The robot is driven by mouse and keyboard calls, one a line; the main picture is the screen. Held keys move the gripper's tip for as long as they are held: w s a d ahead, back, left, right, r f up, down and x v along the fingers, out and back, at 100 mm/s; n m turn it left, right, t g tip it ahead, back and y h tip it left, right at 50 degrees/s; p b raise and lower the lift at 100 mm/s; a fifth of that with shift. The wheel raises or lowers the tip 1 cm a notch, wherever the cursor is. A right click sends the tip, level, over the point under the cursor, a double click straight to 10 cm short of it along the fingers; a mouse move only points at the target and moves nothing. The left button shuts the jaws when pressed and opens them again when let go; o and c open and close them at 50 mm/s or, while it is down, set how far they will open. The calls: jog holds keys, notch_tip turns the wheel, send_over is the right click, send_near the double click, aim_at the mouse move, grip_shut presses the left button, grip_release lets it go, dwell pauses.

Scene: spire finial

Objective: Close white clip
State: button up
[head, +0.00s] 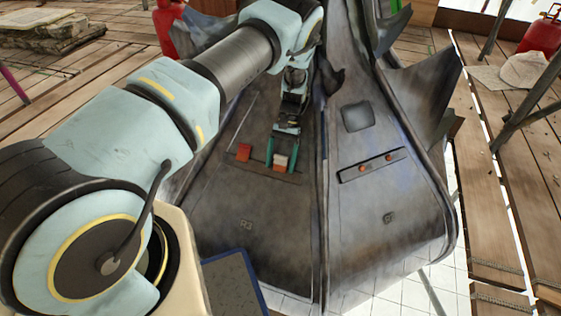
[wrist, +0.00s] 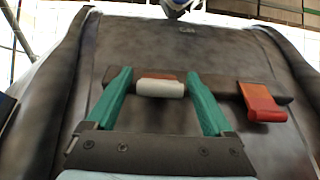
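The white clip (wrist: 160,88) sits on a dark bar (wrist: 213,84) across the metal panel, with an orange-red part showing just above it. My gripper (wrist: 162,76) has two green fingers spread apart, one on each side of the white clip, with gaps between. The gripper is open and holds nothing. In the head view my gripper (head: 282,156) is over the left panel, and the white clip (head: 281,160) shows between its fingers. An orange-red clip (wrist: 261,101) is on the same bar, to the right in the wrist view; in the head view this orange-red clip (head: 244,152) is to the left.
The right panel (head: 400,215) bears another bar with two orange-red spots (head: 364,169). A raised ridge (head: 322,220) separates the panels. Torn metal (head: 430,90) juts out at upper right. Wooden planks (head: 490,215) lie around, with gaps between them.

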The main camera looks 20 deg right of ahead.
jog(key=v, duration=1)
jog(key=shift+w+d+r, duration=0.15)
jog(key=shift+r, duration=0.2)
jog(key=shift+p, duration=0.3)
